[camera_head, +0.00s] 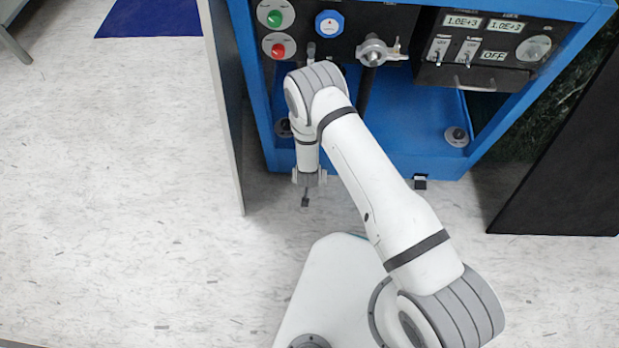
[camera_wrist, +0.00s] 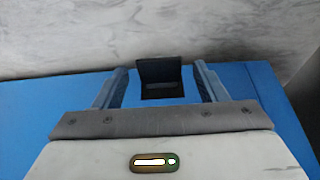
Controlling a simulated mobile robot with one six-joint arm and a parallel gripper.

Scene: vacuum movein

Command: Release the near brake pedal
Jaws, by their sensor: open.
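A black brake pedal (camera_wrist: 159,72) shows in the wrist view at the edge of the blue cart. It has a raised flat plate and a dark recess below it. My gripper (camera_wrist: 161,80) is open, with one finger on each side of the pedal. Gaps show between the fingers and the pedal. In the head view my gripper (camera_head: 308,180) points down at the cart's front left, and a small dark part that looks like the pedal (camera_head: 305,201) sticks out just below it. A second black pedal (camera_head: 420,182) is at the cart's front right.
The blue cart (camera_head: 440,165) carries a black panel with buttons, a valve, switches and displays. A grey upright panel (camera_head: 222,100) stands close at its left, and a dark panel (camera_head: 565,170) stands at right. The pale floor (camera_head: 110,200) at left is mostly clear.

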